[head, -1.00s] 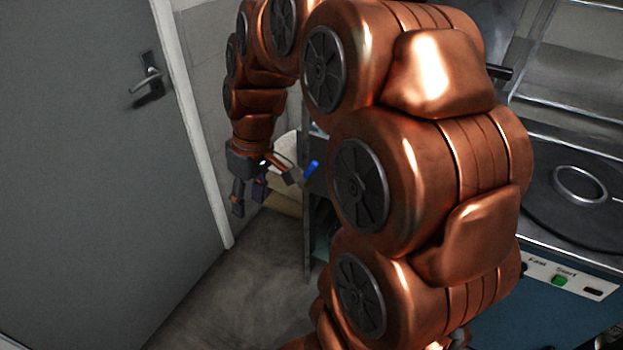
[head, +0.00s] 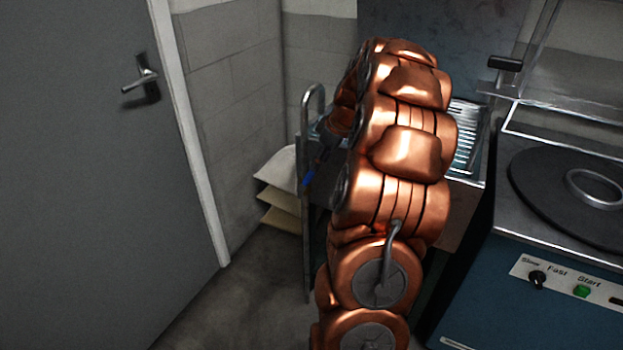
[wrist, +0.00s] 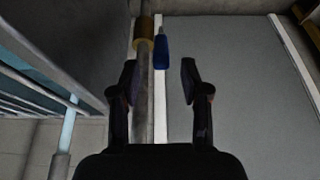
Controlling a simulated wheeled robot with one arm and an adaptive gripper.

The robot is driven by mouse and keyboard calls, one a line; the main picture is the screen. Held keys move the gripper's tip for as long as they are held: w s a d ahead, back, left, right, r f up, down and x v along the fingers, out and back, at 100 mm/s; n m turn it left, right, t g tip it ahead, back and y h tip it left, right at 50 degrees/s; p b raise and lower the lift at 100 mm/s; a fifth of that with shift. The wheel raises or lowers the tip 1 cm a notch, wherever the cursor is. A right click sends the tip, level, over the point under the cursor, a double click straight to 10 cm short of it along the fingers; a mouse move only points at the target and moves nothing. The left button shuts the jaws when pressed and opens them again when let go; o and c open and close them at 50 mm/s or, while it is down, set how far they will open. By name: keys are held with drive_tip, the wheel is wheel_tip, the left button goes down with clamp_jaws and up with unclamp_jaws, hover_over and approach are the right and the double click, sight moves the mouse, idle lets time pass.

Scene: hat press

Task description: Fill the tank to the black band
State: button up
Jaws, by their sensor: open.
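My gripper (wrist: 159,82) is open in the wrist view, its two dark fingers apart with nothing between them. A blue handle (wrist: 161,50) shows just beyond the fingertips, a little left of the right finger. It is beside a brass fitting (wrist: 144,42) on a vertical grey pipe (wrist: 143,100). In the head view the blue handle (head: 308,178) shows as a small spot left of my copper arm, which hides most of my gripper there. I cannot make out a tank or a black band in either view.
A blue machine (head: 540,305) with a knob, a green button and a round dark plate (head: 535,185) stands at the right. A ribbed metal drainboard (head: 467,140) is behind my arm. A grey door (head: 90,180) is at the left. Floor is clear between them.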

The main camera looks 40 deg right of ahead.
sight(311, 176)
drive_tip(key=x, duration=0.7)
drive_tip(key=shift+f, duration=0.2)
clamp_jaws()
idle(0.5)
